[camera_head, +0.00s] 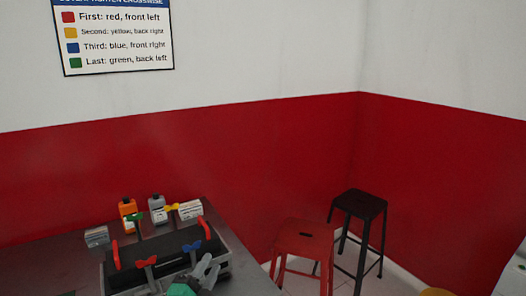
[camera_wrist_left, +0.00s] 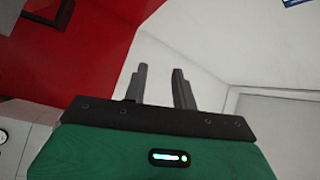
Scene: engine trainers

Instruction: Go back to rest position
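My left gripper (camera_head: 206,268) shows at the bottom of the head view, in front of the dark engine trainer (camera_head: 162,246). The left wrist view shows its two grey fingers (camera_wrist_left: 160,70) apart with nothing between them and only wall behind. On the trainer I see a red wing piece (camera_head: 146,262) front left, a blue one (camera_head: 192,246) front right, a green one (camera_head: 134,217) back left and a yellow one (camera_head: 171,208) back right. My right gripper is in neither view.
An orange bottle (camera_head: 127,208), a grey bottle (camera_head: 156,202) and small boxes stand behind the trainer on the dark table (camera_head: 50,270). A red stool (camera_head: 302,240) and a black stool (camera_head: 358,206) stand to the right. A sign (camera_head: 116,40) hangs on the wall.

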